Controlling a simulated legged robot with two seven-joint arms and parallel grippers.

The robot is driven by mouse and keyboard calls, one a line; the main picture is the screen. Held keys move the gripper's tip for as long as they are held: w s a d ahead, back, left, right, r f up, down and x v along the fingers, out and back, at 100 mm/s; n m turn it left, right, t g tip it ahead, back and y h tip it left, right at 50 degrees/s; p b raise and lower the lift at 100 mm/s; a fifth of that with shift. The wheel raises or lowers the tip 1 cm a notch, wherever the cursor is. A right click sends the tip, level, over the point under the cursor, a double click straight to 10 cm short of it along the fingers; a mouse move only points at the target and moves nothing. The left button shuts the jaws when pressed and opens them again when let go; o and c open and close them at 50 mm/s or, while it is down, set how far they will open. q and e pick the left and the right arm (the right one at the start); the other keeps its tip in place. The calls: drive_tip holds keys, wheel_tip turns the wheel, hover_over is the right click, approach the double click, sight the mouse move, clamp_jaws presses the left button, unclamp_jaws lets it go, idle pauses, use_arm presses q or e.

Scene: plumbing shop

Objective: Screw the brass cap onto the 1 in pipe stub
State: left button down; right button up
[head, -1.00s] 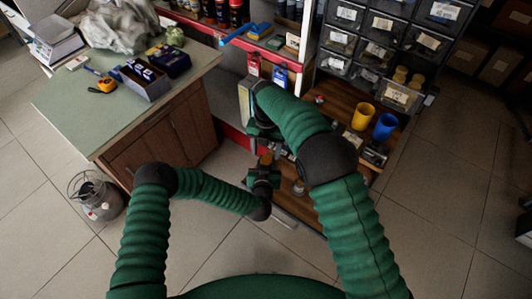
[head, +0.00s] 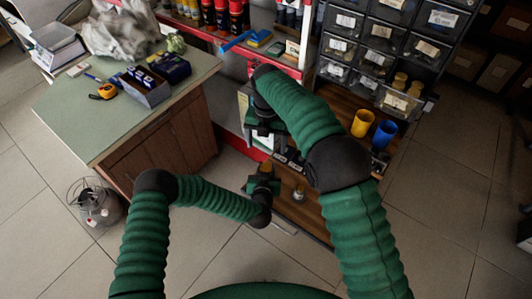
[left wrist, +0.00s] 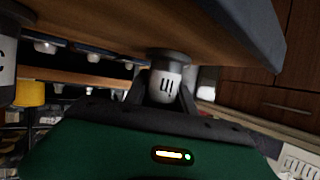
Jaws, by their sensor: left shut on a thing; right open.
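My left gripper (head: 264,180) is shut with a small brass-coloured piece, which looks like the brass cap (head: 265,168), at its tips. In the left wrist view its two dark fingers (left wrist: 164,92) stand either side of a pale, cylindrical piece (left wrist: 166,82) with dark lettering and a dark collar. This may be the pipe stub; contact between it and the cap cannot be told. My right gripper (head: 262,132) is open, behind the left one at the bench's left side.
A wooden bench top (head: 318,212) carries a small metal fitting (head: 299,193), a yellow cup (head: 362,123) and a blue cup (head: 384,134). Parts drawers (head: 385,60) stand behind. A green-topped counter (head: 75,110) is at left.

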wheel_tip(320, 180, up, 5)
drive_tip(key=shift+f, duration=0.1)
use_arm(q)
drive_tip(key=c, duration=0.9)
unclamp_jaws()
drive_tip(key=shift+c, duration=0.2)
drive_tip(key=p+v, duration=0.3)
drive_tip(key=v, duration=1.3)
drive_tip(key=shift+s, duration=0.35)
use_arm(e)
wheel_tip(320, 180, up, 3)
drive_tip(key=shift+r, duration=0.2)
